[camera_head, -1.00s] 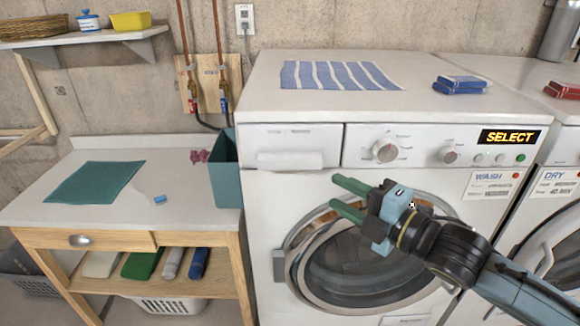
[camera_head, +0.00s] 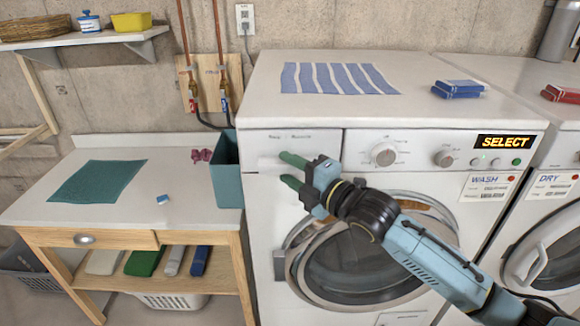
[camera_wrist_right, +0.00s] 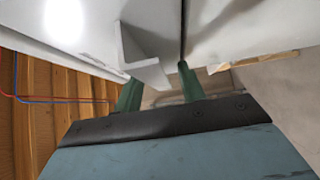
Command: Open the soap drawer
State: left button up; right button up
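The soap drawer (camera_head: 262,138) is the white panel at the upper left of the washing machine (camera_head: 258,235), and it looks closed. My right gripper (camera_head: 282,168) is at the drawer's handle, with its green fingers apart, one above the other in the head view. In the right wrist view, the white handle lip (camera_wrist_right: 142,58) reaches toward the gap between the fingers of my right gripper (camera_wrist_right: 158,84). I cannot tell whether a finger touches it. My left gripper is not in view.
The round washer door (camera_head: 350,260) is below my right arm. A striped cloth (camera_head: 338,78) and blue boxes (camera_head: 458,89) lie on the washer top.

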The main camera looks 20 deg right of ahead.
jog(key=shift+w+a, duration=0.15)
jog(key=shift+w, duration=0.05)
grip_shut()
jog(key=shift+f, duration=0.1)
jog(key=shift+f, duration=0.1)
